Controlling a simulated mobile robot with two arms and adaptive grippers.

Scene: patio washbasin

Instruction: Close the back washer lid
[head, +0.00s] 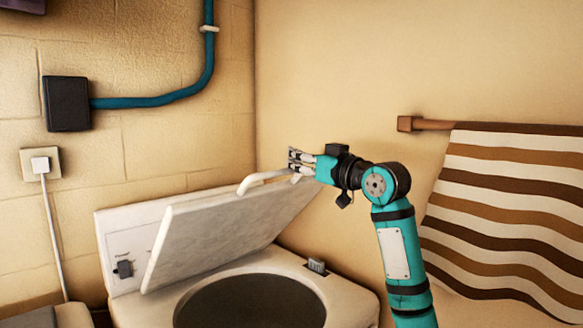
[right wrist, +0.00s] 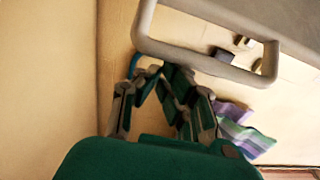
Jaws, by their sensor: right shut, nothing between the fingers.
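The washer (head: 345,294) stands low in the head view, with its round dark drum opening (head: 255,302) uncovered. Its pale lid (head: 222,232) is raised and tilted, leaning back toward the control panel. A looped handle (head: 262,179) sticks out from the lid's upper edge. My right gripper (head: 291,160) is at the right end of this handle, just above the lid's upper corner; I cannot tell whether it touches. Its fingers are shut and empty. In the right wrist view the handle (right wrist: 205,66) crosses close by the fingers. My left gripper is not in view.
A brown-striped towel (head: 505,205) hangs from a wall rail (head: 430,124) on the right. A blue pipe (head: 150,101), a dark box (head: 67,104) and a plugged-in socket (head: 40,163) are on the left wall. A purple-green striped cloth (right wrist: 240,132) shows in the right wrist view.

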